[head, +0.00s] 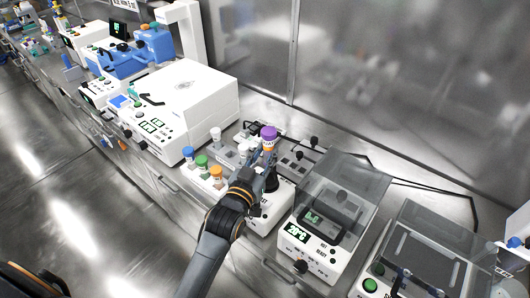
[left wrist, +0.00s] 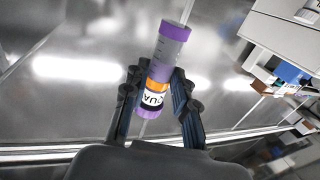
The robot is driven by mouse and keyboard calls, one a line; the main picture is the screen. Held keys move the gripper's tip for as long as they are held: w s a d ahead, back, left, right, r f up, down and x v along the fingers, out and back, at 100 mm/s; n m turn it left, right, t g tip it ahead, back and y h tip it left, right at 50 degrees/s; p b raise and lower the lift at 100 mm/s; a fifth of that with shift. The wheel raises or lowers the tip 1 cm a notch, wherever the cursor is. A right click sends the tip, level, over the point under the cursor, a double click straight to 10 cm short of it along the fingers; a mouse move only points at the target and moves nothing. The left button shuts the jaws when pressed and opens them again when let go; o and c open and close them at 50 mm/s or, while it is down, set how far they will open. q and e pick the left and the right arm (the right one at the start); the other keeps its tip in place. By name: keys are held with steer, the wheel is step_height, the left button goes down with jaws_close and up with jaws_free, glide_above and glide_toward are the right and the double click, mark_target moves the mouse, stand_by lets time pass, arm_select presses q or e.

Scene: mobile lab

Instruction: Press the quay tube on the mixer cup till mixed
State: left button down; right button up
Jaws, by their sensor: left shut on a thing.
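The quay tube (head: 268,143) has a purple cap and an orange-and-white label. In the left wrist view the tube (left wrist: 158,80) sits between the two fingers, with part of the label lettering readable. My left gripper (head: 264,159) is shut on it and holds it raised, cap up, above the mixer area. The mixer (head: 262,219) is a white box; its dark cup (head: 272,183) shows just below the gripper, partly hidden by my arm. The tube's lower end is hidden in the head view, and I see no contact with the cup. My right gripper is not in view.
Tubes with blue (head: 188,152), green (head: 201,160) and orange (head: 216,171) caps stand left of my arm. A large white machine (head: 183,105) is further left. A clear-lidded device (head: 335,215) stands close on the right. A metal wall (head: 400,80) closes the back.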

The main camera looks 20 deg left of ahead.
arm_select(q)
steer(key=shift+f+b, duration=0.65)
steer(key=shift+f, duration=0.05)
step_height(320, 180, down, 3)
steer(key=shift+f+b, duration=0.2)
steer(key=shift+b, duration=0.95)
steer(key=shift+f+b, duration=0.35)
steer(key=shift+f, duration=0.25)
steer(key=shift+f, duration=0.1)
steer(key=shift+f+b, duration=0.45)
steer(key=shift+f, duration=0.8)
stand_by(0.5)
steer(key=shift+s+f, duration=0.1)
steer(key=shift+f, duration=0.1)
stand_by(2.4)
